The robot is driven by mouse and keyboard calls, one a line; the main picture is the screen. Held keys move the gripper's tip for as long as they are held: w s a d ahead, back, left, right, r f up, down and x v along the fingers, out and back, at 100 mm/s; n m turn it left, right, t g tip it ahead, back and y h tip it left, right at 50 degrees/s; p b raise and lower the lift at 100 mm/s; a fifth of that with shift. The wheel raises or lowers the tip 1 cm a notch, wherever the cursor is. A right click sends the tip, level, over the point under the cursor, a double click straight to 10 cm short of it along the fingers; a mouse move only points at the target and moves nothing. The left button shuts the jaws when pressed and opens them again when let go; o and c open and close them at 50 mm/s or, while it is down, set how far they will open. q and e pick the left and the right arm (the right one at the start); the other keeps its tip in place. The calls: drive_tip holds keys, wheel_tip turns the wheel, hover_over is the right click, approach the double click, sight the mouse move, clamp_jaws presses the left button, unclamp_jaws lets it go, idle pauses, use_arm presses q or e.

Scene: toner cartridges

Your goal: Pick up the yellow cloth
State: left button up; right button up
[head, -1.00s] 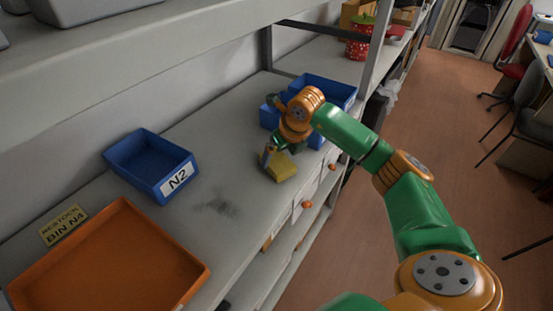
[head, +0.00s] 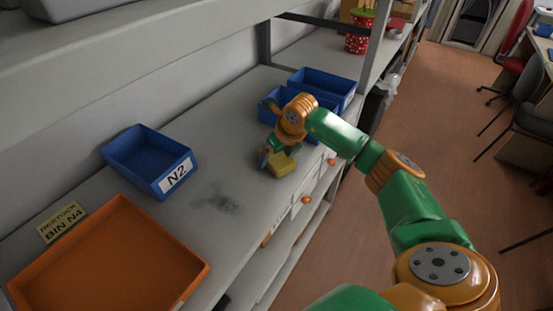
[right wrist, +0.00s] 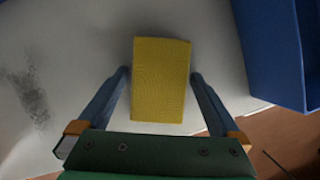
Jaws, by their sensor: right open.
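The yellow cloth (head: 282,165) is a flat, rectangular block lying on the grey shelf near its front edge. It also shows in the right wrist view (right wrist: 161,75), between and beyond the two fingers. My right gripper (head: 268,158) is at the cloth, pointing down over it. In the right wrist view my right gripper (right wrist: 160,92) is open, with one finger on each side of the cloth's near part and a gap visible on both sides. My left gripper is not in view.
Blue bins (head: 322,86) stand just behind and right of the cloth; one wall shows in the right wrist view (right wrist: 276,50). A blue bin labelled N2 (head: 150,160) and an orange tray (head: 110,265) are to the left. The shelf around the dark smudge (head: 218,204) is clear.

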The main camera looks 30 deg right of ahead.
sight(277, 155)
drive_tip(key=shift+c, duration=0.2)
drive_tip(key=c, duration=1.3)
drive_tip(key=shift+o, duration=0.2)
drive_tip(key=shift+r+p, duration=0.35)
drive_tip(key=shift+r, duration=0.1)
wheel_tip(277, 155, up, 3)
drive_tip(key=shift+f+b, duration=0.2)
drive_tip(key=shift+b, duration=1)
drive_tip(key=s+r, duration=0.1)
drive_tip(key=s+a+r, duration=0.1)
drive_tip(key=r, duration=0.1)
drive_tip(key=s+r, duration=0.1)
drive_tip(key=shift+s+a+r+b, duration=0.2)
drive_tip(key=shift+a+b, duration=0.1)
drive_tip(key=shift+b, duration=0.1)
drive_tip(key=s+a+r, duration=0.4)
drive_tip(key=s+r, duration=0.1)
drive_tip(key=s, duration=0.4)
drive_tip(key=shift+s+a+r+b, duration=0.2)
drive_tip(key=shift+r+b, duration=0.15)
drive_tip(key=shift+b, duration=0.05)
